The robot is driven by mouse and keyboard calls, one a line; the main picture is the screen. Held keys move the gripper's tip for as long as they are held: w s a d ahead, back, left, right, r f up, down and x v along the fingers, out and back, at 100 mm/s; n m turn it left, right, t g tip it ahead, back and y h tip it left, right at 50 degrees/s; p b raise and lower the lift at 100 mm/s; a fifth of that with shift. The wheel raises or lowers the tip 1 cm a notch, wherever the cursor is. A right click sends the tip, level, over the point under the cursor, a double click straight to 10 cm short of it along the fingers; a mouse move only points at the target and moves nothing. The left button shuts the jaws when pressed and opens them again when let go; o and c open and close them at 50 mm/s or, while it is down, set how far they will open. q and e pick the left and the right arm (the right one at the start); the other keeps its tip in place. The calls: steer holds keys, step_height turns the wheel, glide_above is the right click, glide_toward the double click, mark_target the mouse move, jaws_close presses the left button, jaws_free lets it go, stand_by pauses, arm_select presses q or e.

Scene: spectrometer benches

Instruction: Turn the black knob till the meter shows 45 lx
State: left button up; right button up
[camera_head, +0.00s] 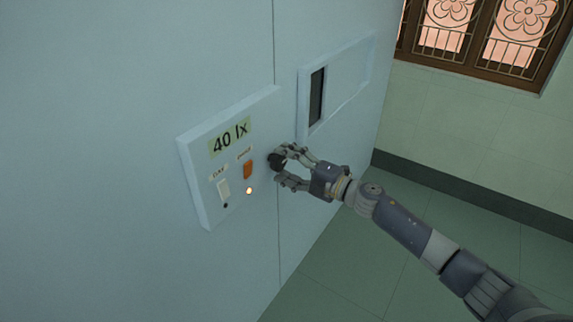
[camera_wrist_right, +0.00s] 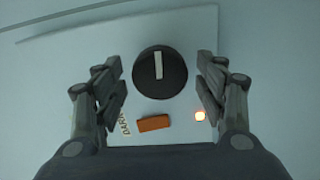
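The black knob (camera_wrist_right: 161,83) is round with a white pointer line, and sits on a pale panel (camera_head: 196,183). In the head view the knob (camera_head: 275,161) is partly covered by my right gripper (camera_head: 279,166). The meter (camera_head: 230,137) at the top of the panel reads 40 lx. In the right wrist view my right gripper (camera_wrist_right: 160,80) is open, one finger on each side of the knob, with gaps between the fingers and the knob. The pointer line stands nearly upright in that view. My left gripper is not in view.
A framed slot panel (camera_head: 317,97) is to the right. Open floor (camera_head: 345,270) lies in front of the cabinet.

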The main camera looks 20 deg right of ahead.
stand_by(0.3)
steer(key=v, duration=1.2)
